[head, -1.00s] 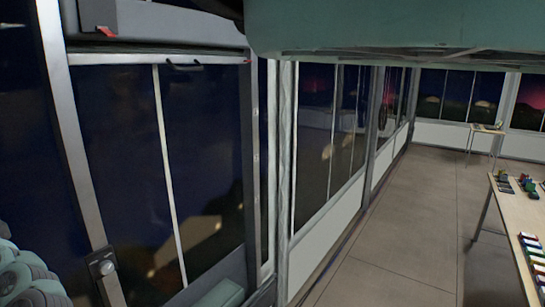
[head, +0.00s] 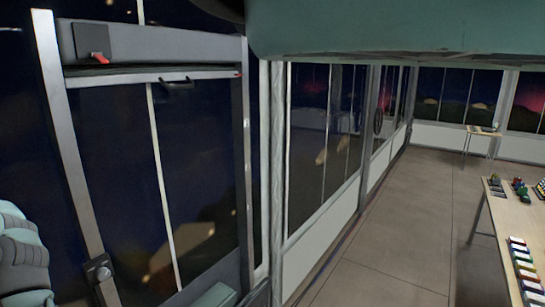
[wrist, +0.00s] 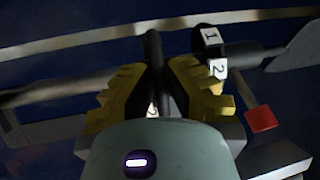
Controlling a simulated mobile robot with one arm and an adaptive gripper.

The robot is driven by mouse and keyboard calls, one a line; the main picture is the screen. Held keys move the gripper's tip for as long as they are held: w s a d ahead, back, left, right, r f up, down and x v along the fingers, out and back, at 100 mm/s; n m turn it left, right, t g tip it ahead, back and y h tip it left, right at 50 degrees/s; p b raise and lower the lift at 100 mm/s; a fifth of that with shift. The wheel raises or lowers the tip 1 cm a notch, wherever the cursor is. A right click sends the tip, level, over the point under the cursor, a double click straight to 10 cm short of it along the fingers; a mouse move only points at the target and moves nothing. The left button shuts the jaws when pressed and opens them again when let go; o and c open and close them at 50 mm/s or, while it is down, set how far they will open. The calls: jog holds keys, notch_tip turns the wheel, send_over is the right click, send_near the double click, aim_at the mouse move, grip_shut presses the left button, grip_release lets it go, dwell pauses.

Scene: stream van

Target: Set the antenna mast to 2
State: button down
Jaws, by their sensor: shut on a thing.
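In the wrist view my gripper (wrist: 157,90) has yellow fingers shut on a dark upright bar (wrist: 153,48), which I take to be the antenna mast's lever. A white tag marked 1 (wrist: 210,37) and a white tag marked 2 (wrist: 218,68) sit just right of the fingers. A third pale tag (wrist: 152,109) is mostly hidden between the fingers. A red tab (wrist: 262,118) lies to the right, below the tags. I cannot tell which number the lever points to. My gripper is out of the head view.
In the head view a framed window panel has a grey box with a red tab (head: 99,58), a black handle (head: 176,83) and a latch (head: 99,270). A table with coloured items (head: 490,213) stands at right. The floor (head: 400,220) between is clear.

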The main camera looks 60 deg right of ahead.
jog(key=c, duration=1)
grip_release()
jog(key=v, duration=1.2)
jog(key=shift+d, duration=0.1)
